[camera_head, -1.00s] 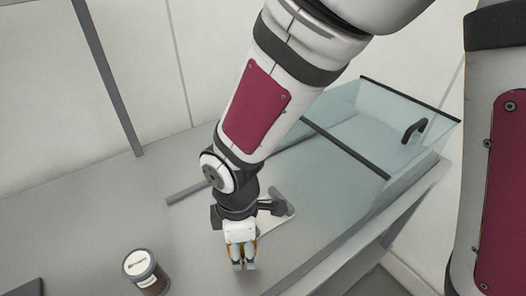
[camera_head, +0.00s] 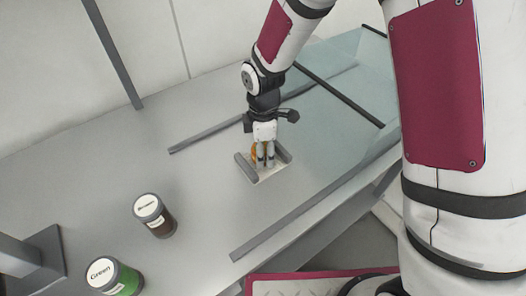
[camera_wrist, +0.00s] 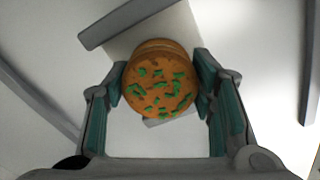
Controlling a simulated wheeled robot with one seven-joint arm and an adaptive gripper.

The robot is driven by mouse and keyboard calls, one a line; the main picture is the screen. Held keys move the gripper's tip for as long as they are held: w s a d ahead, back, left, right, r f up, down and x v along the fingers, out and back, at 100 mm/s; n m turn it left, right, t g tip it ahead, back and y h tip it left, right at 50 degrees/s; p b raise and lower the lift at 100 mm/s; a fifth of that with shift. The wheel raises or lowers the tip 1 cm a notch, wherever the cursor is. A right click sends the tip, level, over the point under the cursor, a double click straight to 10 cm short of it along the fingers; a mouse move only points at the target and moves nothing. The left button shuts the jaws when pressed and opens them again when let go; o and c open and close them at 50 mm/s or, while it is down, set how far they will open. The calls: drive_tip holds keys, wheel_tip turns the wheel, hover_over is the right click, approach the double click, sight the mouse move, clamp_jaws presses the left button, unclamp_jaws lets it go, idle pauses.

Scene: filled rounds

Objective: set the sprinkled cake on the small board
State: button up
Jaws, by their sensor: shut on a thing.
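The sprinkled cake (camera_wrist: 160,82) is round and orange-brown with green sprinkles on top. It sits between the two fingers of my gripper (camera_wrist: 160,92), which is shut on it. In the head view my gripper (camera_head: 264,160) points down over the small board, and only an orange edge of the cake (camera_head: 254,155) shows beside the fingers. The small board (camera_head: 270,174) is pale with a grey bar along two sides. The board also shows behind the cake in the wrist view (camera_wrist: 125,42). I cannot tell whether the cake touches the board.
A jar with a dark filling (camera_head: 155,215) and a jar labelled Green (camera_head: 115,277) stand at the lower left. Long grey rails (camera_head: 225,127) lie on the counter. A clear glass cover (camera_head: 345,85) is at the back right.

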drive_tip(key=shift+f, duration=0.5)
drive_tip(key=shift+f, duration=0.1)
drive_tip(key=o, duration=0.8)
drive_tip(key=shift+f, duration=0.1)
